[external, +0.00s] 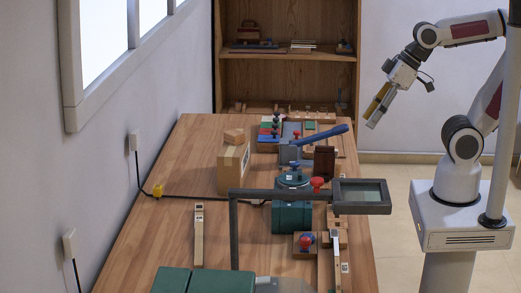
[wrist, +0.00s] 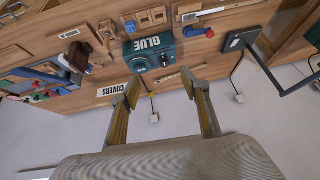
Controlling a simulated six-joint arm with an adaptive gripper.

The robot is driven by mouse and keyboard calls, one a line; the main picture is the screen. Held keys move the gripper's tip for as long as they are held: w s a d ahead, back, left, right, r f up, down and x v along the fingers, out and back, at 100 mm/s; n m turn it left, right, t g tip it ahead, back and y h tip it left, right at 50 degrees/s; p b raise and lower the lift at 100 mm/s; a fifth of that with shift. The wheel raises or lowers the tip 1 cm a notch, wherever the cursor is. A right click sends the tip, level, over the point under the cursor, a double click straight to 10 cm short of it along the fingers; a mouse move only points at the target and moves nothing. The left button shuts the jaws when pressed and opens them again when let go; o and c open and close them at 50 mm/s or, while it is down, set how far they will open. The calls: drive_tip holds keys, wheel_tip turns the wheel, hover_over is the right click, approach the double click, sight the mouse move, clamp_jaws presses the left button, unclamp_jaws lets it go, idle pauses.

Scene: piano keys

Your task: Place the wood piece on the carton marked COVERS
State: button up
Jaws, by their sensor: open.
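A tan carton (external: 233,170) stands upright on the table, left of the middle in the external view. In the wrist view a white label reading COVERS (wrist: 113,89) shows on it. My gripper (external: 375,111) is raised to the right of the table, well apart from the carton. In the wrist view my gripper (wrist: 160,88) is open, with nothing between its fingers.
A dark framed panel on a post (external: 362,196) rises over the table's right side. A blue-handled tool (external: 318,136) and small wooden blocks lie farther back. The table's left part is mostly clear.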

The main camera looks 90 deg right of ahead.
drive_tip(key=shift+g+h, duration=0.4)
drive_tip(key=shift+g, duration=0.1)
drive_tip(key=s, duration=0.1)
drive_tip(key=s+d, duration=0.1)
drive_tip(key=s, duration=0.1)
drive_tip(key=s+f, duration=0.1)
drive_tip(key=s, duration=0.1)
drive_tip(key=shift+d+f, duration=0.1)
drive_tip(key=shift+d, duration=0.25)
idle(0.4)
